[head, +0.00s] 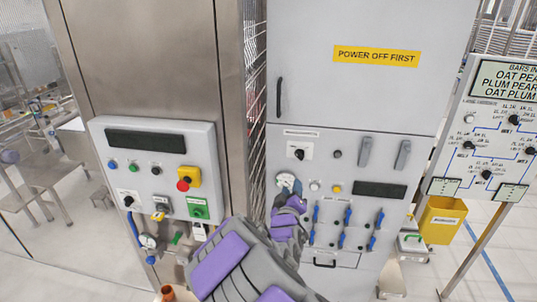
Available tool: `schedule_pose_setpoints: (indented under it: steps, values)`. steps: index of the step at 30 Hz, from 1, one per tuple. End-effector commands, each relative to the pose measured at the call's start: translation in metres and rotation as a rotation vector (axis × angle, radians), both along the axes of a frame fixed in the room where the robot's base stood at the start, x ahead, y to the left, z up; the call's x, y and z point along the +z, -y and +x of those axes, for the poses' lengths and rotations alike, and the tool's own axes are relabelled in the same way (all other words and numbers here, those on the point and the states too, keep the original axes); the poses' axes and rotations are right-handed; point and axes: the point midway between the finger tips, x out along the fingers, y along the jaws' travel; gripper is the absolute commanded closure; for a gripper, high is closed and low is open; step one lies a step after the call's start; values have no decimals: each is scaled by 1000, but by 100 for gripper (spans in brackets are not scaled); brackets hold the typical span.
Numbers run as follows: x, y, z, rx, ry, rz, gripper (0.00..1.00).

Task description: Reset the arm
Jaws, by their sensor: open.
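My gripper (290,192) is at the front of the grey cabinet (360,100), just below a round gauge on its panel. It is grey and purple, and it shows from behind, so its fingertips are hard to make out. Nothing can be seen held in it. My arm reaches up from the bottom of the head view and hides the lower left part of the cabinet. I cannot tell whether the gripper touches the panel.
Blue-handled valves (342,240) sit right of my gripper. A control box (155,170) with a red emergency button (183,185) is at left. A yellow bin (441,221) and a sign board (497,130) stand at right.

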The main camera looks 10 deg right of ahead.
Motion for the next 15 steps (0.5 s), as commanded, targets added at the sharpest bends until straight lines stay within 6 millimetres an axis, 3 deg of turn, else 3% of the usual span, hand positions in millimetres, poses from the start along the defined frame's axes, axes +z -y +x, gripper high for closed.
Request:
schedule_pose_setpoints:
  steps: [5, 8, 15]
  values:
    - [-8, 15, -11, -40, -78, 96, 57]
    - [-19, 22, -30, -83, -183, 212, 57]
    - [-50, 14, -104, -173, -492, 506, 57]
